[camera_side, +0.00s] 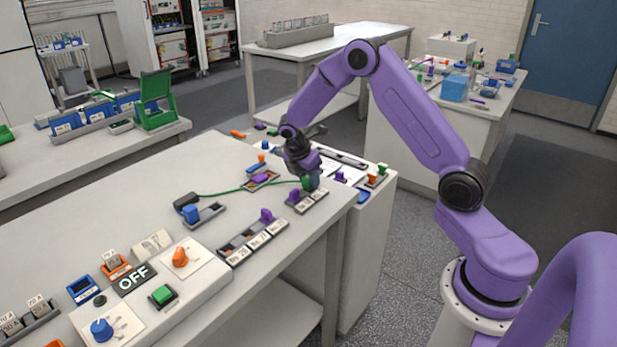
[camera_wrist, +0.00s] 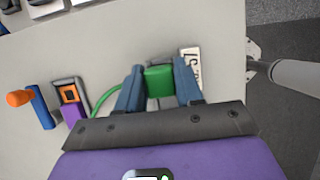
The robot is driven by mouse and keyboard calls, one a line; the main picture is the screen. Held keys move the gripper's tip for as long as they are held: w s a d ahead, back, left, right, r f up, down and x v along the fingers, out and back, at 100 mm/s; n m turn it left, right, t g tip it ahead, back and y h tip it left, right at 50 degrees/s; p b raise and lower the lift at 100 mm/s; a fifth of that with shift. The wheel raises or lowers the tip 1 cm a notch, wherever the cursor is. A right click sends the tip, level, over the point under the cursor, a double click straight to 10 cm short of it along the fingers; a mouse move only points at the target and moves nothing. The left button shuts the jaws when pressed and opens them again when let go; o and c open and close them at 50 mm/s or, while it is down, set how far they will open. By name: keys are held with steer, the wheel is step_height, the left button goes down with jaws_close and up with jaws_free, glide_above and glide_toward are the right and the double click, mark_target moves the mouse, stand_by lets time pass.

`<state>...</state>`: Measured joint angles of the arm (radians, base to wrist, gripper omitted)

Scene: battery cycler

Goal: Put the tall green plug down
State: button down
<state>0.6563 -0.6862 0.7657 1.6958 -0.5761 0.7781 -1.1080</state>
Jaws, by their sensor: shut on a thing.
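My gripper (camera_side: 307,176) is low over the right end of the near table. It is shut on the tall green plug (camera_side: 307,184), which sits between the two blue fingers in the wrist view (camera_wrist: 159,82). A green cable (camera_side: 235,193) runs left from the plug across the table. A short labelled holder (camera_side: 308,202) with a purple plug (camera_side: 293,196) is right below the gripper. Whether the green plug touches the holder or table cannot be told; its lower part is hidden. In the wrist view a white label (camera_wrist: 191,65) shows beside the right finger.
A longer holder (camera_side: 253,241) with a purple plug (camera_side: 266,215) stands nearer. A dark box (camera_side: 186,203) is at the cable's left end. Left of the fingers in the wrist view are a grey-framed orange socket (camera_wrist: 69,94) and an orange-and-blue piece (camera_wrist: 38,107). The table edge is close on the right.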

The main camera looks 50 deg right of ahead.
steer(key=shift+f, duration=0.1)
steer(key=c, duration=0.7)
jaws_free()
steer(key=shift+f, duration=0.1)
steer(key=shift+c, duration=0.2)
steer(key=v, duration=1.7)
steer(key=s+a+m+y, duration=0.1)
steer(key=s+a, duration=0.6)
steer(key=s, duration=0.5)
steer(key=s+a+m+y, duration=0.2)
steer(key=s+a, duration=0.6)
steer(key=s, duration=0.4)
steer(key=shift+m+t+y, duration=0.3)
steer(key=shift+t, duration=0.1)
steer(key=shift+m+g+y, duration=0.3)
steer(key=shift+m+y, duration=0.3)
steer(key=shift+m, duration=0.3)
steer(key=s, duration=0.3)
steer(key=s+d+f, duration=0.1)
steer(key=s, duration=0.3)
steer(key=s+f, duration=0.1)
steer(key=s, duration=0.3)
steer(key=shift+s+d, duration=0.2)
steer(key=shift+d, duration=0.1)
